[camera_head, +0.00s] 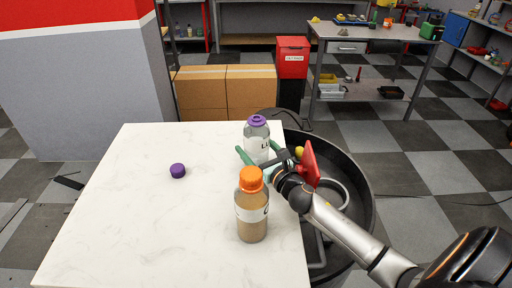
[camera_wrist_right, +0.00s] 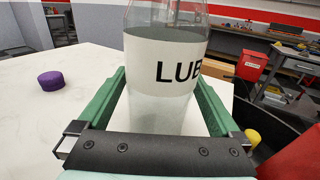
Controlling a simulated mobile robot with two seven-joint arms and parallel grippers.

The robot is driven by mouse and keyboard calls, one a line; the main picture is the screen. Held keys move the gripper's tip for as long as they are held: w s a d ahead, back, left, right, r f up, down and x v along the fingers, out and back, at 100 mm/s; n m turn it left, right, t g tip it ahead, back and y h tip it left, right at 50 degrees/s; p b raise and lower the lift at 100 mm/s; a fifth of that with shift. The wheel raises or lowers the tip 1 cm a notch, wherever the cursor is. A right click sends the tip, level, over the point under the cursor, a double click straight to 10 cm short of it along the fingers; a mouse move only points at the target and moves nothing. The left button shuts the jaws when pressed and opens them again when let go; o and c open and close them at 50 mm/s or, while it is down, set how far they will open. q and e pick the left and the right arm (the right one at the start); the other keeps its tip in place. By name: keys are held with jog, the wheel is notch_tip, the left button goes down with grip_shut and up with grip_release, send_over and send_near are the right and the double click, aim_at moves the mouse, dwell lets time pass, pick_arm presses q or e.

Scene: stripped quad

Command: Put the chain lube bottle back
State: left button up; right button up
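The chain lube bottle (camera_head: 257,136) is clear with a purple top and a white label. It stands upright near the far right corner of the white table (camera_head: 130,225). In the right wrist view the bottle (camera_wrist_right: 165,60) fills the middle, with "LUB" legible on its label. My right gripper (camera_head: 258,152) reaches in from the right, its green fingers on both sides of the bottle. The fingers look wide apart, with small gaps beside the bottle; contact at the tips is hard to judge. My left gripper is out of view.
A brown bottle with an orange cap (camera_head: 251,205) stands just in front of the lube bottle. A purple cap (camera_head: 178,170) lies on the table's left. A round black bin (camera_head: 362,190) holding a red item (camera_head: 309,164) adjoins the table's right edge. Cardboard boxes (camera_head: 225,88) stand behind.

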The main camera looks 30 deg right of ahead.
jog(key=shift+r, duration=0.1)
jog(key=s, duration=0.7)
jog(key=s+b, duration=0.1)
jog(key=s, duration=0.2)
jog(key=shift+s+a, duration=0.25)
jog(key=shift+s+r, duration=0.1)
jog(key=shift+s, duration=0.65)
